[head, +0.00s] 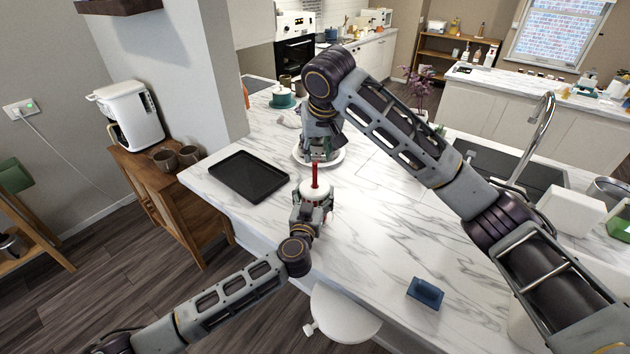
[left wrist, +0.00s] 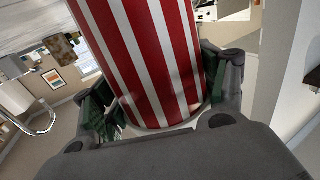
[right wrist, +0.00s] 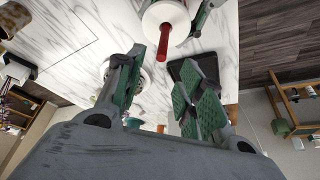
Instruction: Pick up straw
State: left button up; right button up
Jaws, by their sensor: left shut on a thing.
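My left gripper (head: 313,196) is shut around a white-lidded cup (head: 314,189) and holds it upright near the counter's left edge. In the left wrist view the cup (left wrist: 150,60) has red and white stripes and fills the space between the fingers. A red straw (head: 315,173) stands up from the lid. My right gripper (head: 321,152) is just behind the straw in the head view. In the right wrist view its fingers (right wrist: 160,80) are spread and empty. The straw (right wrist: 164,42) points toward the gap between them.
A black tray (head: 249,176) lies left of the cup on the marble counter. A white plate (head: 341,160) lies behind my right gripper. A blue object (head: 425,293) lies at the front right. A sink and tap (head: 541,125) are at the right. The counter's middle is clear.

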aim_at(315, 163)
jog(key=shift+x, duration=3.3)
jog(key=shift+f, duration=0.1)
jog(key=shift+s+x, duration=0.2)
jog(key=shift+x, duration=2.3)
jog(key=shift+f, duration=0.1)
jog(key=shift+c, duration=0.5)
jog(key=c, duration=0.7)
